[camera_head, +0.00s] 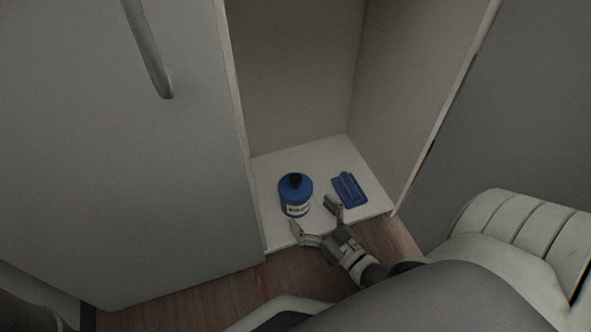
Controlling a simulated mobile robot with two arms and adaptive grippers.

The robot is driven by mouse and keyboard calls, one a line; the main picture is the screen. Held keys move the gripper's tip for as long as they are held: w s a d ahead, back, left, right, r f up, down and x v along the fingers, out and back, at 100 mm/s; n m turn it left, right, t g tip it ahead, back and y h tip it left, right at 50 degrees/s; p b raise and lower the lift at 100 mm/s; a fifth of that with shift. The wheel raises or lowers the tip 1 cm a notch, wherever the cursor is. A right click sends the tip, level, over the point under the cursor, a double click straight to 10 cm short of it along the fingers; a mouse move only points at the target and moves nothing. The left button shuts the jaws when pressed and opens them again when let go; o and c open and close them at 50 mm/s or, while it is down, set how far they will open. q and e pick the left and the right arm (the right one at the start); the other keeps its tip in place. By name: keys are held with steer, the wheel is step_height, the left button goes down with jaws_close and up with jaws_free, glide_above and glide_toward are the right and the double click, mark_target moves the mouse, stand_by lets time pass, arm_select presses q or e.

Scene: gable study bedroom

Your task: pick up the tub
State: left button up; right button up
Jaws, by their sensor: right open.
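The tub (296,196) is a blue cylinder with a white label and a black knob on its lid. It stands upright on the white floor of an open cupboard (272,231). My right gripper (313,216) is at the cupboard's front edge, its two fingers spread and pointing at the tub. The fingers are open and empty, in front of the tub and to its right. I cannot tell whether a fingertip touches it. My left gripper is not in view.
A flat blue object (350,189) lies on the cupboard floor right of the tub. A closed grey door (120,170) with a handle (148,50) is at left. The cupboard's side wall (415,90) bounds the right. Wooden floor (200,307) lies in front.

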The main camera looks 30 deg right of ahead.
mark_target(305, 209)
steer(key=w+b, duration=0.2)
steer(key=w, duration=0.1)
steer(key=shift+a+f, duration=0.15)
steer(key=shift+w+b, duration=0.5)
steer(key=shift+w, duration=0.1)
steer(key=shift+r, duration=0.2)
steer(key=shift+a, duration=0.1)
jaws_close()
steer(key=shift+r, duration=0.1)
